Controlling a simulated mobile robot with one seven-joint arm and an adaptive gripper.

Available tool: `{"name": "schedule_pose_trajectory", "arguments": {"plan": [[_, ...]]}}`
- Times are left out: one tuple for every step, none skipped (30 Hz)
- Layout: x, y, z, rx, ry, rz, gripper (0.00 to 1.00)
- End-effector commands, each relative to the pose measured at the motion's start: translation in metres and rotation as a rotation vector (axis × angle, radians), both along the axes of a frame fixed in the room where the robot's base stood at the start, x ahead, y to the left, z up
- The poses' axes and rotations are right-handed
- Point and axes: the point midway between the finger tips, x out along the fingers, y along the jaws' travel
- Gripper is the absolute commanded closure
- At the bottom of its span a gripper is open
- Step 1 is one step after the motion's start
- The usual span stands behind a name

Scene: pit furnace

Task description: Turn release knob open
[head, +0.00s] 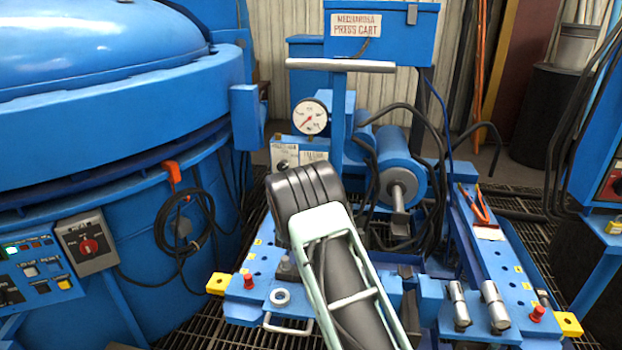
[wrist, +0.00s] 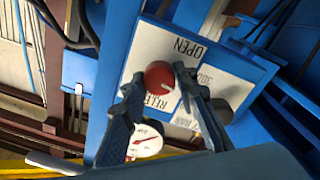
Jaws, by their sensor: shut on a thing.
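The release knob (wrist: 159,75) is red and round in the wrist view. It sits on a white label plate (wrist: 205,62) that shows upside down, with OPEN above right of the knob and RELEASE partly covered beside it. My gripper (wrist: 157,82) has one dark finger on each side of the knob and is shut on it. In the head view my forearm and wrist hide the gripper and the knob. Part of the valve panel (head: 285,157) shows just above the wrist.
A white pressure gauge with a red needle (head: 310,116) stands just above the panel; it also shows below the fingers in the wrist view (wrist: 147,140). A blue cylinder (head: 397,158) and black hoses are to the right. The furnace (head: 110,85) fills the left.

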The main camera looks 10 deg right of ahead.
Motion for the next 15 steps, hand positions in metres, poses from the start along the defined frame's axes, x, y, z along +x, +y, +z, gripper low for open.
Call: {"name": "schedule_pose_trajectory", "arguments": {"plan": [[-0.0005,0.0001,-0.0016,-0.029,0.011,0.000,0.97],[-0.0005,0.0001,-0.0015,-0.045,0.017,0.000,0.97],[-0.0006,0.0005,-0.0016,-0.066,0.024,0.000,0.97],[-0.0005,0.0004,-0.0017,-0.079,0.029,0.000,0.97],[-0.0005,0.0001,-0.0017,-0.094,0.033,0.000,0.97],[-0.0005,-0.0003,-0.0018,-0.110,0.039,0.000,0.97],[-0.0005,-0.0002,-0.0019,-0.119,0.042,0.000,0.97],[-0.0006,-0.0002,-0.0019,-0.128,0.045,0.000,0.97],[-0.0006,-0.0002,-0.0019,-0.141,0.049,0.000,0.97],[-0.0006,-0.0003,-0.0018,-0.149,0.051,-0.001,0.97],[-0.0006,-0.0003,-0.0018,-0.154,0.053,-0.001,0.97],[-0.0006,-0.0003,-0.0018,-0.161,0.055,0.000,0.97],[-0.0007,-0.0004,-0.0018,-0.166,0.057,0.000,0.97],[-0.0007,-0.0004,-0.0018,-0.170,0.058,0.000,0.97],[-0.0006,-0.0004,-0.0020,-0.174,0.060,-0.001,0.97]]}}
